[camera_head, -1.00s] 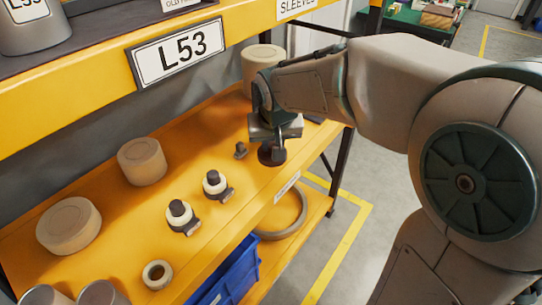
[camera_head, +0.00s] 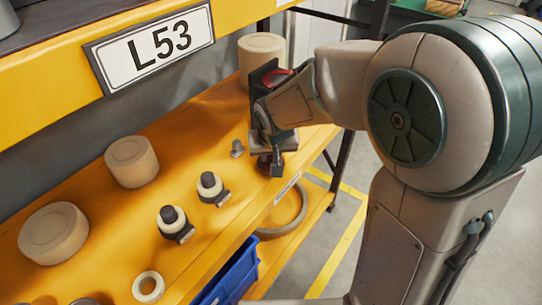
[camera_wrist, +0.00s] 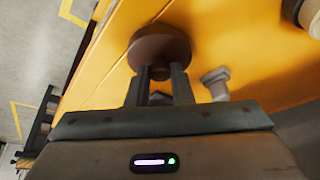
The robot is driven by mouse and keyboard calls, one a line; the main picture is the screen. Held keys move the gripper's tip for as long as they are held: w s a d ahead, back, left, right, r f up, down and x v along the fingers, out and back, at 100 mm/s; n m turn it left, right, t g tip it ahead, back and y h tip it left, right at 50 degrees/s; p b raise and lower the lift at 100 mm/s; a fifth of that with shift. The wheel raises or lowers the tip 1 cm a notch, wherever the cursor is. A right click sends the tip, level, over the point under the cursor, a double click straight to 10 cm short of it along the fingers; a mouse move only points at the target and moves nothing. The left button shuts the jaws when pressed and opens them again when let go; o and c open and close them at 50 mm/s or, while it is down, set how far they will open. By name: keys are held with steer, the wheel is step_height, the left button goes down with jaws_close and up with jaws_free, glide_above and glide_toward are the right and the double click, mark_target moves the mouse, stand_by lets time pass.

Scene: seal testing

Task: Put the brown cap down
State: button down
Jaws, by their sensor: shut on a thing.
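The brown cap (camera_wrist: 160,45) is a round dark-brown disc with a short stem. In the wrist view my gripper (camera_wrist: 158,75) is shut on the stem, with the disc beyond the fingertips. In the head view my gripper (camera_head: 272,162) is low over the right part of the orange shelf (camera_head: 120,200), near its front edge. The cap (camera_head: 263,163) is partly hidden there by the fingers. I cannot tell whether it touches the shelf.
A small grey fitting (camera_head: 237,148) stands left of my gripper, and in the wrist view (camera_wrist: 215,83) it is close by. Two black-and-white fittings (camera_head: 210,187) (camera_head: 172,222) stand farther left. A beige cylinder (camera_head: 262,55) is behind. A blue bin (camera_head: 235,272) is below.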

steer(key=shift+f, duration=0.35)
steer(key=c, duration=1.3)
jaws_free()
steer(key=shift+r, duration=0.1)
steer(key=shift+r, duration=0.3)
steer(key=a+p+v, duration=0.1)
steer(key=p+v, duration=0.1)
steer(key=v, duration=0.9)
steer(key=s+d+f, duration=0.1)
steer(key=s+d, duration=0.3)
steer(key=s+d+f+m+g, duration=0.1)
steer(key=s+d, duration=0.4)
steer(key=s+d+f+g, duration=0.1)
steer(key=s+d, duration=0.4)
steer(key=shift+s+f, duration=0.1)
steer(key=shift+f, duration=0.1)
